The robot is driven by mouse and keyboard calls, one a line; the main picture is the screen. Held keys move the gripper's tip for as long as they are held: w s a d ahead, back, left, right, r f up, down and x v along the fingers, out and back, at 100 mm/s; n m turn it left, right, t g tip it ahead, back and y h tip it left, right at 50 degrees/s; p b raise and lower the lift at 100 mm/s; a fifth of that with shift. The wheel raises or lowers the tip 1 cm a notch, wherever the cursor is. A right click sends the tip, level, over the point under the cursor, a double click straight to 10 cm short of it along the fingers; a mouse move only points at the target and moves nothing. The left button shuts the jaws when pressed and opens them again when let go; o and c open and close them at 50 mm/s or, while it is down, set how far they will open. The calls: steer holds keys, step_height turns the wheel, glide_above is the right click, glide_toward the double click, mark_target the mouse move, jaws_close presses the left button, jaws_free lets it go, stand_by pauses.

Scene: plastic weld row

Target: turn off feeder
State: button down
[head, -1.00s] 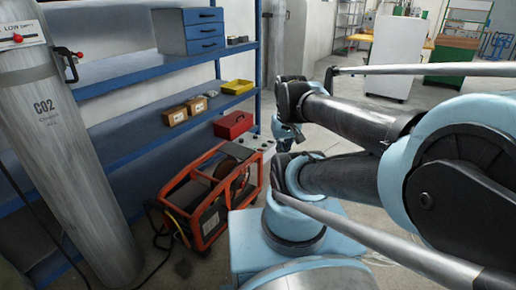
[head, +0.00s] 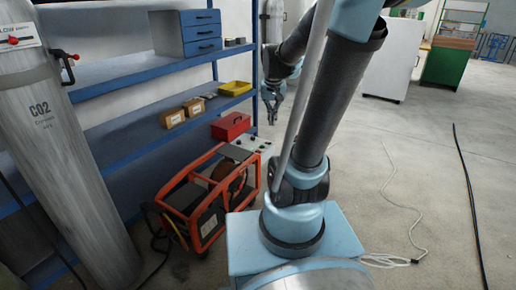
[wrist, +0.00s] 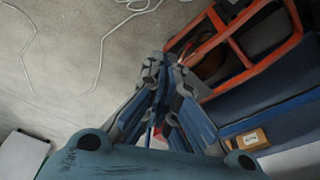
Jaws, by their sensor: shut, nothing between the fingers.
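The feeder appears to be the orange-framed machine with a reel inside (head: 208,195), standing on the floor before the blue shelf. A pale grey box with dark knobs (head: 254,143) sits at its far end; I cannot tell whether it is part of the machine. My gripper (head: 272,112) hangs just above this box, apart from it, pointing down. In the wrist view my gripper (wrist: 172,62) is shut and empty, with the orange frame (wrist: 240,68) at upper right. The grey box is not clear there, and I cannot make out a switch.
A blue shelf (head: 130,152) holds a red box (head: 231,126), a yellow tray (head: 235,88) and small cartons (head: 172,118). A CO2 cylinder (head: 55,140) stands at left. A white cable (head: 403,205) and a black cable (head: 468,190) lie on otherwise open floor at right.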

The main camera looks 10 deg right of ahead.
steer(key=w+f+m, duration=0.1)
steer(key=w+f, duration=0.2)
steer(key=w, duration=0.9)
steer(key=w+f+m, duration=0.2)
steer(key=w+f, duration=0.1)
steer(key=w, duration=0.9)
steer(key=w+f+m+h, duration=0.1)
steer(key=w+f+m, duration=0.1)
steer(key=w+f, duration=1.6)
steer(key=shift+d+f+m, duration=0.15)
steer(key=shift+f+m, duration=0.25)
steer(key=shift+f, duration=1.05)
steer(key=shift+w, duration=0.1)
steer(key=x, duration=1.2)
steer(key=shift+f, duration=0.4)
steer(key=shift+w+a+f, duration=0.1)
steer(key=shift+a+f, duration=0.15)
steer(key=shift+f, duration=0.3)
